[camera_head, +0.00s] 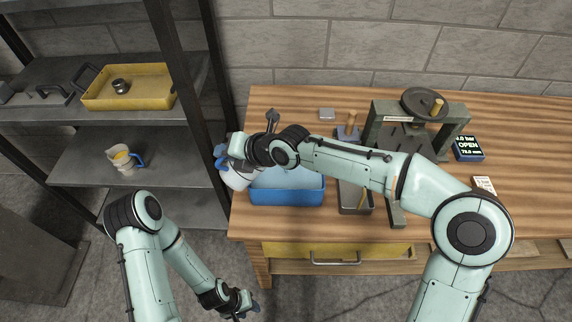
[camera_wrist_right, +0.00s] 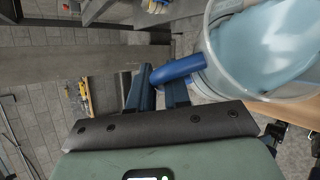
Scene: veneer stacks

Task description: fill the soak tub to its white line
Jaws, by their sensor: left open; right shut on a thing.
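The blue soak tub (camera_head: 290,196) stands at the left end of the wooden workbench; its inside looks pale blue, and I cannot make out the white line or the water level. My right gripper (camera_head: 222,160) is shut on the blue handle of a clear jug (camera_head: 236,178), at the tub's left side. In the right wrist view the jug (camera_wrist_right: 212,62) holds pale blue water, and its handle (camera_wrist_right: 178,70) sits between the fingers of the right gripper (camera_wrist_right: 160,85). The jug looks tilted; no stream is visible. My left gripper (camera_head: 252,306) is open and empty, low over the floor.
A grey tray (camera_head: 354,208) is beside the tub.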

